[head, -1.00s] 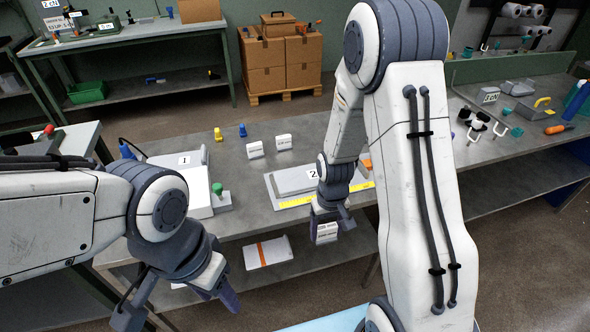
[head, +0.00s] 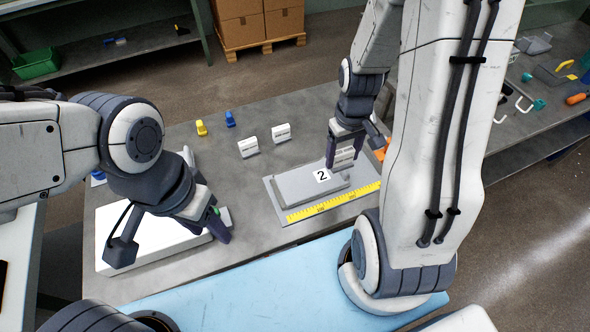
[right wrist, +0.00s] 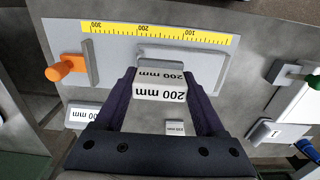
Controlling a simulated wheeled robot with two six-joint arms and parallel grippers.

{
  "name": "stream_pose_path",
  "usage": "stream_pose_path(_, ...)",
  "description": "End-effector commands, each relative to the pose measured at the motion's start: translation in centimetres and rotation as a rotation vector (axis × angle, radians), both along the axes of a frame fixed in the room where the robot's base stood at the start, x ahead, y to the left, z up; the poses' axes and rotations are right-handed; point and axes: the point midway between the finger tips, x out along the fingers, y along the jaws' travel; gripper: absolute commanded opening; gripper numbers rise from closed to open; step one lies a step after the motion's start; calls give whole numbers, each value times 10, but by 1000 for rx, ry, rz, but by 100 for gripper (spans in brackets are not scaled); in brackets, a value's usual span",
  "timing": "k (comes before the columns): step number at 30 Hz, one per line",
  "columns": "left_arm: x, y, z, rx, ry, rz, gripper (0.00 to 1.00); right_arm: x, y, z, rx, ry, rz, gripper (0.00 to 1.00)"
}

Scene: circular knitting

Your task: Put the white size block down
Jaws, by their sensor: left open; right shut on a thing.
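The white size block (head: 343,159), marked 200 mm, is between the fingers of my right gripper (head: 345,152). In the right wrist view the block (right wrist: 160,93) has a dark finger on each side, and my right gripper (right wrist: 162,86) is shut on it. The block is over the grey fixture (head: 278,207), by the far right end of its raised plate marked 2 (head: 298,187). I cannot tell whether it touches the fixture. My left gripper (head: 222,224) is open and empty near the white box (head: 140,240) at the left.
Two other white blocks (head: 248,147) (head: 281,132) stand behind the fixture. A yellow ruler (head: 335,203) runs along the fixture's front. An orange handle (right wrist: 65,70) is at one end. Yellow (head: 201,128) and blue pieces (head: 230,119) stand farther back. The table between is clear.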

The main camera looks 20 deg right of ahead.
Motion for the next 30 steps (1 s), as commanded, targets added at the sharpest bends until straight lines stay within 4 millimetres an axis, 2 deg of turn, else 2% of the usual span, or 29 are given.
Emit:
stream_pose_path(6,0,0,8,0,0,0,50,22,47,-29,1,6,13,17)
stream_pose_path(13,0,0,15,0,0,0,50,42,84,-55,0,2,7,17)
stream_pose_path(18,0,0,16,0,0,0,50,47,94,-64,0,1,1,17)
stream_pose_path(27,0,0,23,0,0,0,50,46,93,-99,0,2,-1,17)
stream_pose_path(30,0,0,23,0,0,0,50,47,93,-103,0,0,-2,17)
